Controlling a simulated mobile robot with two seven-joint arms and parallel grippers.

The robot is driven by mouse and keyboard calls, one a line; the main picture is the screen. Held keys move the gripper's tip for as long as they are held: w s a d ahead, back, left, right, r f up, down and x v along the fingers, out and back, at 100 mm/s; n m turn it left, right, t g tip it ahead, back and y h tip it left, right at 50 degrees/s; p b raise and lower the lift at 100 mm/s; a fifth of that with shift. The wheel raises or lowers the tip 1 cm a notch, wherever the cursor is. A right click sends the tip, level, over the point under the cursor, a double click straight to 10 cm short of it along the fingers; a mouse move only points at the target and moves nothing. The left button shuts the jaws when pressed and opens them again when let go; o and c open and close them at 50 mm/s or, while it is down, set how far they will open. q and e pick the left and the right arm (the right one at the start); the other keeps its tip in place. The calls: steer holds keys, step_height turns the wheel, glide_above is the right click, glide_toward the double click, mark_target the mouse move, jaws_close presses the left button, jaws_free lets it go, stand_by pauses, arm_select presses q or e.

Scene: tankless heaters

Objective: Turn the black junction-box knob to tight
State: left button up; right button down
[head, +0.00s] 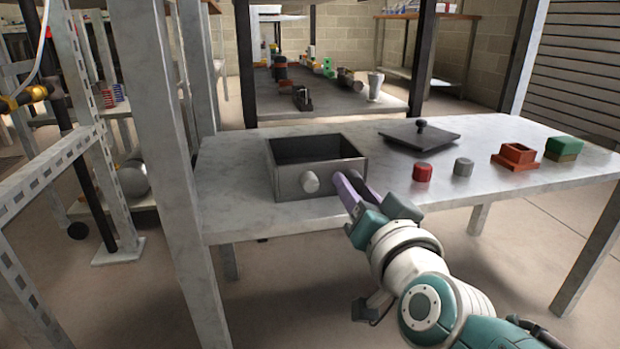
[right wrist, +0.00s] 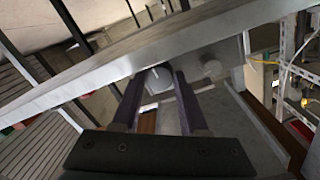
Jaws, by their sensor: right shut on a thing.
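A dark, open-topped junction box (head: 290,182) stands near the front edge of the grey table. A light grey knob (head: 310,182) sticks out of its front; it also shows in the right wrist view (right wrist: 212,68). My right gripper (head: 350,188) is at the right part of the box front. In the right wrist view its two fingers (right wrist: 158,80) are shut on a second round knob (right wrist: 156,80), which bears a pale line. In the head view the fingers hide this held knob. Its black colour is hard to confirm. My left gripper is not in view.
On the table (head: 490,135) lie a dark lid (head: 410,140) with a handle, a red cylinder (head: 422,173), a grey cylinder (head: 463,167), a red block (head: 516,156) and a green-topped block (head: 564,148). A metal post (head: 170,120) stands left of the box.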

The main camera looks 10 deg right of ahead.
steer(key=c, duration=0.7)
jaws_free()
steer(key=shift+s+r, duration=0.1)
steer(key=shift+s, duration=0.15)
steer(key=s+p, duration=0.5)
steer(key=s, duration=0.4)
steer(key=shift+s, duration=0.25)
steer(key=shift+r, duration=0.1)
